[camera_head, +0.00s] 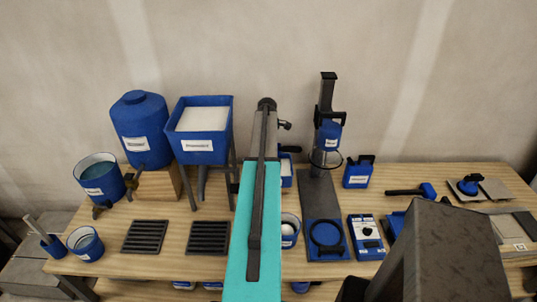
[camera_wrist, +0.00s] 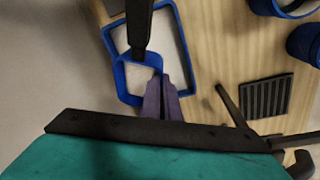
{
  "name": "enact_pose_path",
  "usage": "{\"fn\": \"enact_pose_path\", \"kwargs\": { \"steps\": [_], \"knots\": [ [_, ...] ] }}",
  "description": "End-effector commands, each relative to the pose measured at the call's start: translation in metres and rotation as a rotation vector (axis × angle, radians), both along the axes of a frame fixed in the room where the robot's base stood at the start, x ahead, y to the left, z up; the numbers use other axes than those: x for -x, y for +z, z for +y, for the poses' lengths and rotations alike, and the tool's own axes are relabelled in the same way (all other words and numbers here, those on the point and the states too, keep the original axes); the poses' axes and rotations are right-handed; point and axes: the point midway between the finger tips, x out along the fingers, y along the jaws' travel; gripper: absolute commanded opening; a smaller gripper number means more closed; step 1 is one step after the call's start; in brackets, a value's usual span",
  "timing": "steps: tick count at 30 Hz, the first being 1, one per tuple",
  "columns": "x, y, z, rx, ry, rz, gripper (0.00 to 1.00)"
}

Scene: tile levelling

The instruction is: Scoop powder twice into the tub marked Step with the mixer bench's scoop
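A blue scoop (camera_wrist: 129,82) with a dark handle (camera_wrist: 139,28) shows in the wrist view, its cup over the near end of a blue rectangular box (camera_wrist: 112,42) of white powder. I cannot tell whether the cup rests in the powder. My gripper (camera_wrist: 161,86) has two purplish fingers close together beside the cup; whether they touch it is unclear. In the head view the box (camera_head: 287,182) is partly behind my arm, and the fingers are hidden. A blue tub (camera_head: 290,241) with pale contents stands in front of it. Its label is too small to read, so I cannot confirm the Step tub.
A raised blue hopper (camera_head: 204,147) and blue tank (camera_head: 140,125) stand left of my arm. Two dark grates (camera_head: 145,237) lie in front. Bare wood shows between the grates and hopper.

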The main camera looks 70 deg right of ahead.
Motion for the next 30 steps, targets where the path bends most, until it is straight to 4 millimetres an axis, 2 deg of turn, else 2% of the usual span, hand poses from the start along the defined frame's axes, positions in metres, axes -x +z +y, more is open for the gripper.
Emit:
{"fn": "enact_pose_path", "kwargs": {
  "steps": [18, 30],
  "knots": [
    [0.0, 0.008, 0.0, 0.041, -0.001, -0.261, 0.0],
    [0.0, 0.011, -0.001, 0.047, 0.0, -0.291, 0.0]
  ]
}}
